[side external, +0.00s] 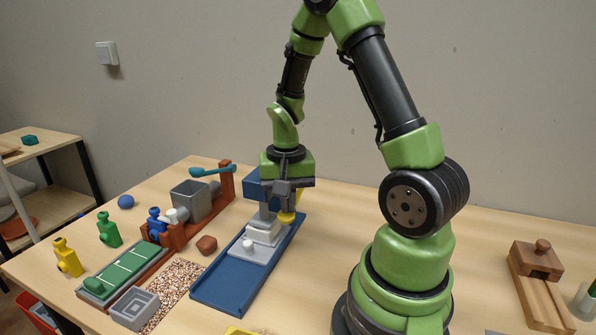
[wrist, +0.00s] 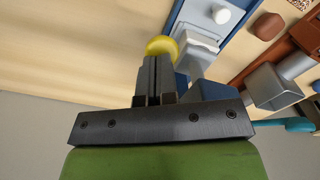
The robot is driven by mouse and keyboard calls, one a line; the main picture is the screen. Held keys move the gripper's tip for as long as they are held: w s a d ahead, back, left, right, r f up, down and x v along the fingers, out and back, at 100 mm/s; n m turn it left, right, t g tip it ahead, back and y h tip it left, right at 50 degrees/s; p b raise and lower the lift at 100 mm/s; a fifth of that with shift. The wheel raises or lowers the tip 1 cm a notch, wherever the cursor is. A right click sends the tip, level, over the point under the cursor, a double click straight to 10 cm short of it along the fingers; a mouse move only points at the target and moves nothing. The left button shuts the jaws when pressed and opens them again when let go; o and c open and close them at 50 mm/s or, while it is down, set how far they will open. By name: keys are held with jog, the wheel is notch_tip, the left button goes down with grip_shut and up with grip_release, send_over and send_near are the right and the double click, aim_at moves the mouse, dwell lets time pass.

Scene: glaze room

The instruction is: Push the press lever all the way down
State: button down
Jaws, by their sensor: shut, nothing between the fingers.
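The press has a long blue base (side external: 231,285), a blue head (side external: 254,186) and a light grey stepped block under the head. Its lever shows as a yellow ball-like end (side external: 288,217) low at the right of the head; a yellow piece runs up from it, partly behind my gripper. My gripper (side external: 284,205) points down just above the yellow end, fingers shut and empty. In the wrist view the shut fingertips (wrist: 156,60) overlap the edge of the yellow ball (wrist: 162,46). I cannot tell whether they touch it. Most of the lever arm is hidden.
Left of the press stands a red-brown frame (side external: 228,184) with a grey box (side external: 191,202) and a teal handle (side external: 212,171). A brown lump (side external: 206,244) lies between them. Small figures and a green board (side external: 122,272) are farther left. The table right of the press is clear up to my base.

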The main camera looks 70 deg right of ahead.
jog(key=shift+r, duration=0.1)
notch_tip(320, 180, up, 10)
jog(key=shift+r, duration=0.2)
dwell(0.8)
dwell(0.4)
notch_tip(320, 180, up, 5)
dwell(0.5)
jog(key=s+a+r+n+t+y, duration=0.1)
jog(key=s+a+n+t, duration=0.2)
jog(key=a, duration=0.4)
jog(key=s+a+r+n+t+y, duration=0.1)
jog(key=s+a+n+t, duration=0.3)
jog(key=a, duration=0.4)
jog(key=shift+s+r+n, duration=0.3)
jog(key=shift+r+n, duration=0.2)
jog(key=shift+r, duration=0.2)
